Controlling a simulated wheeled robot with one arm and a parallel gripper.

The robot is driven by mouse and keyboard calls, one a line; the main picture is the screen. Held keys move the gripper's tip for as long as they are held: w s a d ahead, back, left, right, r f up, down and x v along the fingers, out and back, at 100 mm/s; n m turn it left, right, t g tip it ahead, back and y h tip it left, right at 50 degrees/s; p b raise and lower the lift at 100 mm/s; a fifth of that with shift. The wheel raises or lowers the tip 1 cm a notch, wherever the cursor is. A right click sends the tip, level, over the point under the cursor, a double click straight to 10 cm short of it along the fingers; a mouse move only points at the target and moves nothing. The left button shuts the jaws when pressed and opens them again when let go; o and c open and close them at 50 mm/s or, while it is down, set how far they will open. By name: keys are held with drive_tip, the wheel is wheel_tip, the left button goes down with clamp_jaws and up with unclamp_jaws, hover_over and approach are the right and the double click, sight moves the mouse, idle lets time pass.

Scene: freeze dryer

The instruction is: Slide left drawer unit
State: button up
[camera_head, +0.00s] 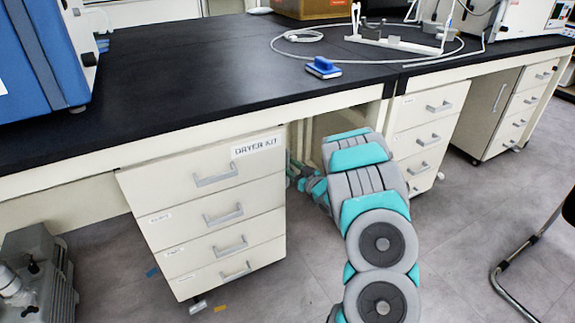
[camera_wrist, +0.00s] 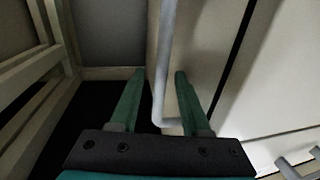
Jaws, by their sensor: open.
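The left drawer unit (camera_head: 162,205) is a cream cabinet with several stacked drawers and grey bar handles. It stands under the black bench, with a DRYER KIT label at its upper right. My arm reaches down under the bench beside its right side; the gripper end is mostly hidden there in the head view. In the wrist view my gripper (camera_wrist: 155,90) is open, with two green fingers apart. A grey bar handle (camera_wrist: 167,60) lies between the fingers, beside a cream panel (camera_wrist: 228,50). I cannot tell which unit this handle belongs to, or whether the fingers touch it.
Another drawer unit (camera_head: 427,125) stands right of my arm. A blue-and-white block (camera_head: 323,68) and cables lie on the black benchtop (camera_head: 200,95). A grey pump-like device (camera_head: 40,275) sits on the floor at left, a chair (camera_head: 530,250) at right.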

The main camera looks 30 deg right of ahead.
drive_tip(key=shift+c, duration=0.4)
clamp_jaws()
idle(1.0)
